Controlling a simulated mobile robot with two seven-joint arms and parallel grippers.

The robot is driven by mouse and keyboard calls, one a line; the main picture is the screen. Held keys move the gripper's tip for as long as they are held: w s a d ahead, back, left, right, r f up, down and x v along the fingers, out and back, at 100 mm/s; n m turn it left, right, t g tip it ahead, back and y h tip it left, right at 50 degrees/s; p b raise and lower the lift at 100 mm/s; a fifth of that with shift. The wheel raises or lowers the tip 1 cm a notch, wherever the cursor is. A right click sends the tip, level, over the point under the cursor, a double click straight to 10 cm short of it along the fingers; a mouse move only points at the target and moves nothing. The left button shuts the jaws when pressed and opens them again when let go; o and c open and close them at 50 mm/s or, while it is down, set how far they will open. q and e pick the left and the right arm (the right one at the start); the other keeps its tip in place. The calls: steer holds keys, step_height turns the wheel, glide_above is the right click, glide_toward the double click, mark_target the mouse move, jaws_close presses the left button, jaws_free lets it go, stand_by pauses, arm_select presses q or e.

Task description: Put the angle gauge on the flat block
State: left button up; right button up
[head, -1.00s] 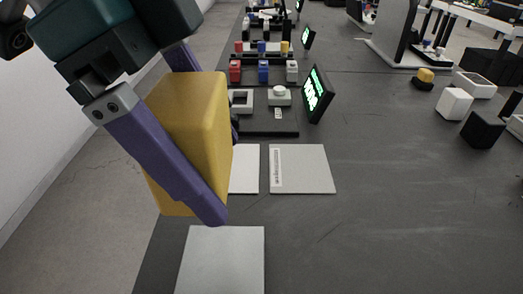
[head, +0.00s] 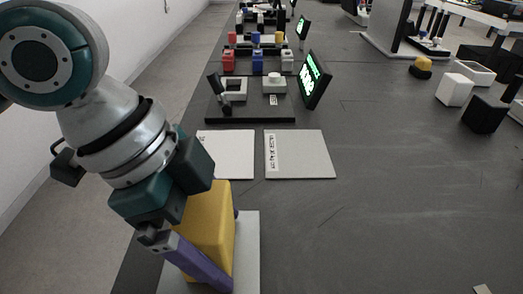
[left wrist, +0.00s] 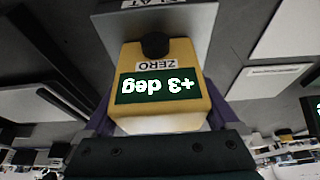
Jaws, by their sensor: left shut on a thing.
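The angle gauge (head: 208,220) is a yellow box. In the left wrist view its face (left wrist: 190,55) shows a dark button, a ZERO label and a green display reading +3 deg, upside down. My left gripper (head: 215,258) has its purple fingers shut on its sides. The flat block (head: 249,245) is a light grey plate at the front, partly hidden behind the gauge and gripper. In the left wrist view the plate (left wrist: 110,27) carries a partly cut-off FLAT label. The gauge is over this plate; I cannot tell if they touch. My right gripper is not in view.
Two more light plates (head: 232,155) (head: 310,155) lie behind the flat block. A black tray (head: 250,110) with switches and a tilted green display (head: 314,80) stand farther back. White and black blocks (head: 455,90) (head: 484,114) are at the right. The middle right of the table is clear.

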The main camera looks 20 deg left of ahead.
arm_select(q)
steer(key=o, duration=1.2)
steer(key=shift+f, duration=0.1)
steer(key=p+v, duration=0.3)
steer(key=v, duration=0.9)
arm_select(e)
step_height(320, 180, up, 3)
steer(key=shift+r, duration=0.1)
